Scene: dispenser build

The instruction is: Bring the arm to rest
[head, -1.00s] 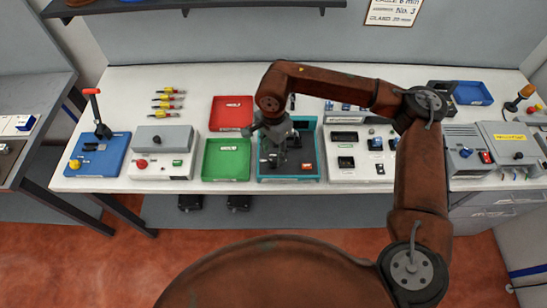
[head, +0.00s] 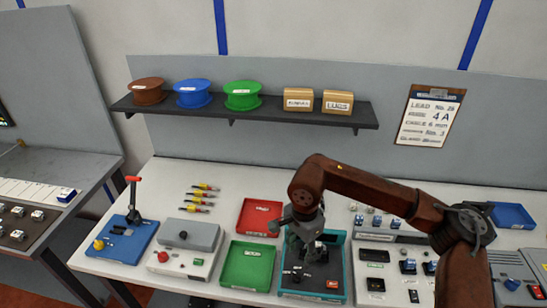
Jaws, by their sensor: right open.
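My right arm comes in from the lower right and bends over the white bench. Its gripper (head: 304,246) points down over the teal-edged tray (head: 346,284), which holds dark parts and a small orange-red piece (head: 332,284). The jaws are open. Whether the fingertips touch anything in the tray cannot be made out, as the wrist hides part of it. My left gripper is out of view.
A green tray (head: 247,266) and a red tray (head: 259,217) lie left of the teal one. A grey box (head: 190,234) and a blue base with a red-handled lever (head: 132,196) stand further left. A shelf (head: 250,113) with spools hangs behind.

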